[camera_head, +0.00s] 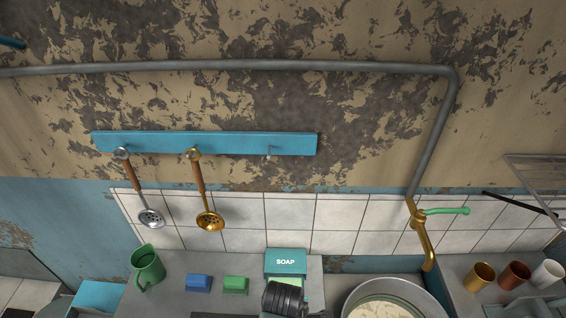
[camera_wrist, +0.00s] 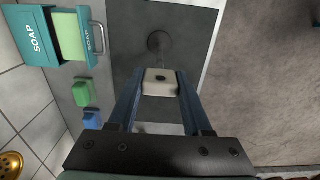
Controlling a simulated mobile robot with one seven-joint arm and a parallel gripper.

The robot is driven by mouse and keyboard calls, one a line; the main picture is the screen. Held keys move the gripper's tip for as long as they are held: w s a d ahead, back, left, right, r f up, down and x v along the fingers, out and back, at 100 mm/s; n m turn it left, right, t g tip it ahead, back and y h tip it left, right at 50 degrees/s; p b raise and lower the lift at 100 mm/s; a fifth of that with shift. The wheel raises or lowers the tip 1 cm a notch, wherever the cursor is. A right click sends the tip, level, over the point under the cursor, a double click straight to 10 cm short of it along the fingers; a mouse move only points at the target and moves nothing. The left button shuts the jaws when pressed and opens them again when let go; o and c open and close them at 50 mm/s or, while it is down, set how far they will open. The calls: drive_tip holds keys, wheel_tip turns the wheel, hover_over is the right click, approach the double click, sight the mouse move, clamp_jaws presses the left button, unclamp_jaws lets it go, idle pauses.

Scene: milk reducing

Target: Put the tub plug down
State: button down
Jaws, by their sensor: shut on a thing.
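In the wrist view, my gripper (camera_wrist: 161,72) is shut on a small pale block with a dark spot on its face, which I take to be the tub plug (camera_wrist: 152,89). The block sits between the two blue-grey fingers. Just beyond it a dark round disc or hole (camera_wrist: 159,42) shows on a dark grey square surface (camera_wrist: 190,25). A thin line runs between the disc and the block. I cannot tell how high the block is above the surface. In the head view the fingers and the held block do not show.
A teal soap box (camera_head: 285,262) stands near the wall. A green block (camera_head: 235,285), a blue block (camera_head: 198,283) and a green jug (camera_head: 147,267) are to its left. A round metal basin (camera_head: 432,304) is to the right, under a brass tap (camera_head: 424,245). Cups stand further right.

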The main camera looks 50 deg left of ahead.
drive_tip(key=shift+f, duration=0.15)
drive_tip(key=shift+c, duration=1.7)
unclamp_jaws()
wheel_tip(320, 180, up, 12)
drive_tip(key=shift+r, duration=0.2)
